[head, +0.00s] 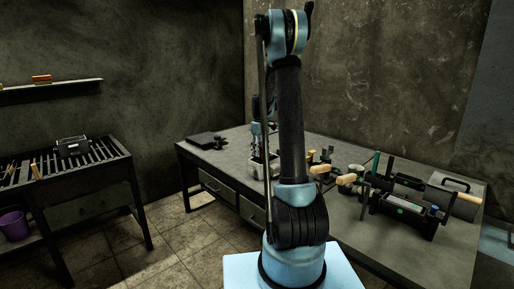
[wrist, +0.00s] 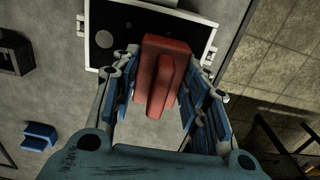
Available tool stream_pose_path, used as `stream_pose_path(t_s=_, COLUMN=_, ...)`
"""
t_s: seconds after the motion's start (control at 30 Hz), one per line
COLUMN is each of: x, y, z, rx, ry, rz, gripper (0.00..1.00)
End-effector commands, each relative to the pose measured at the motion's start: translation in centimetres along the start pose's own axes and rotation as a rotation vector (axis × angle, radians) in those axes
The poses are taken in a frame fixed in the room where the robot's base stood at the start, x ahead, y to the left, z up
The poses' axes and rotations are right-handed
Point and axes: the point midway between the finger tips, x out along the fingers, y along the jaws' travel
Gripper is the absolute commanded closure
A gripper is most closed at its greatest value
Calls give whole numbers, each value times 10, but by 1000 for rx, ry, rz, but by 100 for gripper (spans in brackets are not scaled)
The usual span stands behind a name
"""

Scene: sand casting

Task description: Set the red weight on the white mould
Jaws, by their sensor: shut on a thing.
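The red weight (wrist: 164,78) is a red block with a raised bar. In the wrist view it is between the fingers of my gripper (wrist: 158,88), which is shut on it. The white mould (wrist: 88,45) has a white rim and a dark top. It lies beneath and beyond the weight in the wrist view; whether the two touch I cannot tell. In the head view the white mould (head: 262,168) stands on the table, partly hidden by my arm. My gripper (head: 258,138) is above it, also partly hidden; the weight cannot be made out there.
The grey table (head: 228,160) carries a dark flat plate (head: 203,140) at left and a black clamp-like device (head: 405,210) at right. Wooden-handled tools (head: 333,174) lie near the middle. In the wrist view a small blue block (wrist: 40,135) lies left, and the table edge runs at right.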

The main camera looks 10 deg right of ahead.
Motion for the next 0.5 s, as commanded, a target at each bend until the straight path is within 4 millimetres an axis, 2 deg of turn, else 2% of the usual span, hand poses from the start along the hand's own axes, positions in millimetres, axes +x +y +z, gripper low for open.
stream_pose_path(t_s=0.5, x=5, y=-1, z=0, rx=-2, ry=0, rz=0, gripper=100)
